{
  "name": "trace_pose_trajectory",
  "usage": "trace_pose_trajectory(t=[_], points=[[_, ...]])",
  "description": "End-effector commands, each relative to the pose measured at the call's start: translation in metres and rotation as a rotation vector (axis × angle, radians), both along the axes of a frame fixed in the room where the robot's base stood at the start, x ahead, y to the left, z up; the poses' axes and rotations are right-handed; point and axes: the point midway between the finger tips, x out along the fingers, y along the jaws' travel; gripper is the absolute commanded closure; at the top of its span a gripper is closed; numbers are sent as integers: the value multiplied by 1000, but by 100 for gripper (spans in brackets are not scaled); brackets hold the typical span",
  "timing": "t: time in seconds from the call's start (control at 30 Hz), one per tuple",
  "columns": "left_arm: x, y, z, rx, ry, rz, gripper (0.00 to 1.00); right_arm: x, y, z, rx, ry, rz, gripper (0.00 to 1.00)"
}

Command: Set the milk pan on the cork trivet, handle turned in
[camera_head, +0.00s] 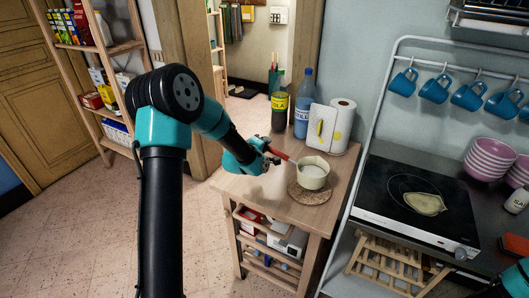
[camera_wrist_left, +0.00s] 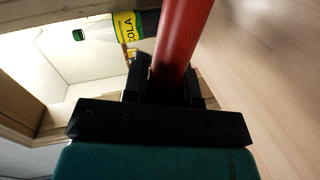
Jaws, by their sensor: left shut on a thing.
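The cream milk pan (camera_head: 313,174) is upright at the cork trivet (camera_head: 308,197) on the wooden cart top; I cannot tell whether its base touches the cork. The trivet's front and left rim show below it; the pan hides the rest. The pan's red handle (camera_head: 282,156) points left and slightly back, towards my left arm. My left gripper (camera_head: 271,156) is shut on this handle. In the left wrist view the red handle (camera_wrist_left: 182,40) runs up from between the fingers (camera_wrist_left: 166,85). My right gripper is out of view; only bits of that arm show at bottom right.
A cola bottle (camera_head: 279,111), a blue bottle (camera_head: 303,103), a white package (camera_head: 322,130) and a paper roll (camera_head: 343,124) stand behind the pan. The cart top (camera_head: 245,187) is bare left of the trivet. A hob (camera_head: 418,205) is at the right.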

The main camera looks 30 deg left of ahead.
Motion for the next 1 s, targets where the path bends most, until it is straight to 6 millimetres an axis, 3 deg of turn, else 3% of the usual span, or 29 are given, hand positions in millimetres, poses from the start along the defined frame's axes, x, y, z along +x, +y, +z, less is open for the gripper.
trace_pose_trajectory(t=[0.23,0.67,0.7,1.0], points=[[0,0,-32,-3,1,2,100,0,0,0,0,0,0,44],[0,0,-37,-2,-1,1,100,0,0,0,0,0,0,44],[-1,0,-38,-1,1,0,73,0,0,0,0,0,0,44],[-1,0,-38,-1,0,1,49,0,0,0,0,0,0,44]])
